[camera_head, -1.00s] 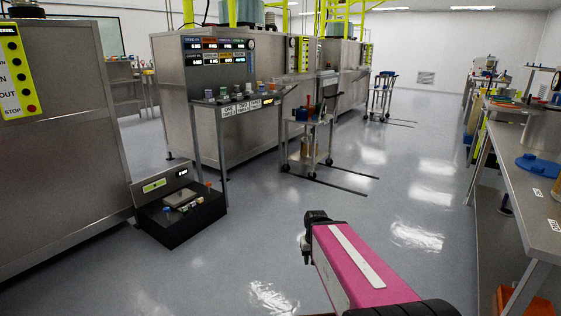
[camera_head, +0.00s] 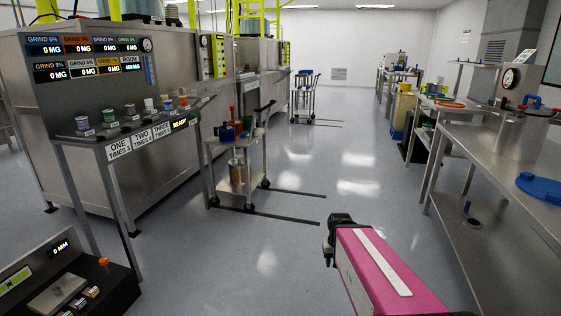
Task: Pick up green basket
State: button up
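Small patches of green show near the yellow bin (camera_head: 402,112) at the right, too small to identify. My pink arm reaches in from the bottom right. The dark end of my arm, where my gripper (camera_head: 338,240) seems to be, is over open floor. Its fingers cannot be made out, and nothing is seen held in it.
A wheeled cart (camera_head: 238,165) stands left of centre. A steel grinding station (camera_head: 95,140) and a black scale unit (camera_head: 65,285) are at the left. The central floor is clear.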

aim_at(250, 122)
jog(key=i+z, duration=0.2)
jog(key=i, duration=0.7)
jog(key=i+z, duration=0.25)
jog(key=i, duration=0.65)
jog(key=i+u, duration=0.3)
jog(key=i, duration=0.6)
jog(key=i+l+u, duration=0.25)
jog(key=i, duration=0.65)
jog(key=j, duration=0.1)
